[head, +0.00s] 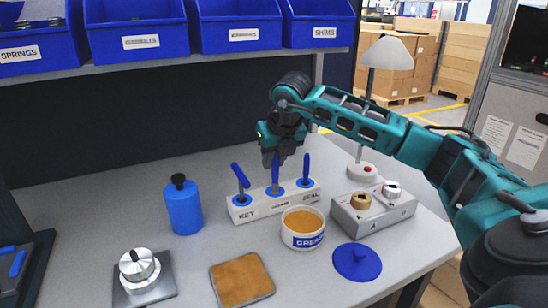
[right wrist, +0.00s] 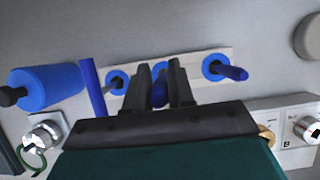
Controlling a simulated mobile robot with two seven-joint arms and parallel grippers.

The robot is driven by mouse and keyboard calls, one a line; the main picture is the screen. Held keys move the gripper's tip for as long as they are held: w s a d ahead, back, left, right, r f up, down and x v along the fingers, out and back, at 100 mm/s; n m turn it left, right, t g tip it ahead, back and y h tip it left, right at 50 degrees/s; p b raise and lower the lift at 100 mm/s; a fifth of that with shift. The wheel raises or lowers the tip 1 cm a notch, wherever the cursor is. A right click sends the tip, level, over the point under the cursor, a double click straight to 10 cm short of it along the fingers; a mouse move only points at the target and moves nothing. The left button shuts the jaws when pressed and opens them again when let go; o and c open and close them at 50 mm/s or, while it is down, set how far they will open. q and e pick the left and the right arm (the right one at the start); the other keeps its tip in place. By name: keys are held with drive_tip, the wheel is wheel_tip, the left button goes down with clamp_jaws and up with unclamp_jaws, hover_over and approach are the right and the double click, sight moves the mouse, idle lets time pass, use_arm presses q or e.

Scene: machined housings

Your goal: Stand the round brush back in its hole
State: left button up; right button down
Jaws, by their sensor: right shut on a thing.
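The white rack (head: 262,208) stands mid-table with three blue-ringed holes; its end labels read KEY and SEAL, and the middle label is too small to read. My right gripper (head: 275,152) is above the middle hole, shut on a blue-handled tool (head: 275,170), likely the round brush. Its handle also shows between the fingers in the right wrist view (right wrist: 160,95). The tool is about upright and its lower end is at the middle ring; how deep it sits is hidden. A blue handle (head: 240,175) leans left in the KEY hole. Another (head: 306,168) stands in the SEAL hole.
A grease tub (head: 302,240) stands close in front of the rack, beside its blue lid (head: 357,262). A blue bottle (head: 184,208) is to the left. A grey fixture (head: 372,212) and a lamp (head: 388,55) are to the right. A brown pad (head: 241,280) lies in front.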

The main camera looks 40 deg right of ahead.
drive_tip(key=c, duration=0.9)
unclamp_jaws()
drive_tip(key=p+v, duration=0.1)
drive_tip(key=v, duration=1.2)
drive_tip(key=shift+d, duration=0.1)
drive_tip(key=shift+w, duration=0.1)
